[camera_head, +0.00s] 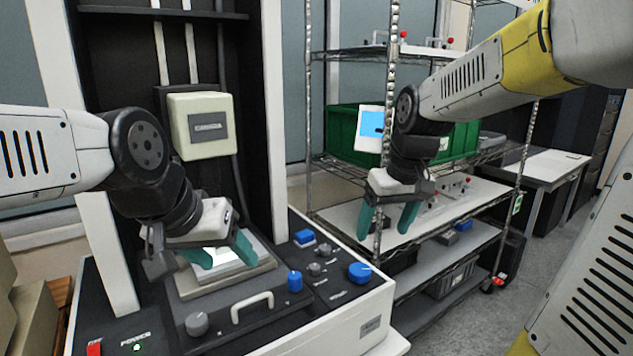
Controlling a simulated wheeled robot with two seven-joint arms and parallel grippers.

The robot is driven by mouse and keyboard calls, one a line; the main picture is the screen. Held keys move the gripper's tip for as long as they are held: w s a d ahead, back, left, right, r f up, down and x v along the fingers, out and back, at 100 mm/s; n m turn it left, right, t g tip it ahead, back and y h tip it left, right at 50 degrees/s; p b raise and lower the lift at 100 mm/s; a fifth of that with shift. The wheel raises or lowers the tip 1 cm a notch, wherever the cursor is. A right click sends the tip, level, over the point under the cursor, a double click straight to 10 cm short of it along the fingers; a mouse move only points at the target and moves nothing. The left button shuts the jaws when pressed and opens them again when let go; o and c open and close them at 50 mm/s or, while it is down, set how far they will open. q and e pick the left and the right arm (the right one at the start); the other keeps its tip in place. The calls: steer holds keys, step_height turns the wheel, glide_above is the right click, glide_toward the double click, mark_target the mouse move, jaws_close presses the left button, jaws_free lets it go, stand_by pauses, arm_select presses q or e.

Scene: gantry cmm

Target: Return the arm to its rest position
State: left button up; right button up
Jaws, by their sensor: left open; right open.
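The left gripper partly covers the machine's plate (240,272).
The machine (335,310) has blue knobs (359,272) and a front handle (252,306). A wire shelf rack (480,222) holds a green bin (342,133). A desk (545,166) stands at the right. Grey floor (470,318) lies open at the lower right.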

steer(key=s+r+m+t, duration=0.1)
steer(key=s+m+t, duration=0.1)
steer(key=s, duration=1.1)
steer(key=shift+d+r+m+t+y, duration=0.2)
steer(key=shift+r+m+t+y, duration=0.2)
steer(key=shift+t, duration=0.2)
steer(key=shift+w, duration=0.1)
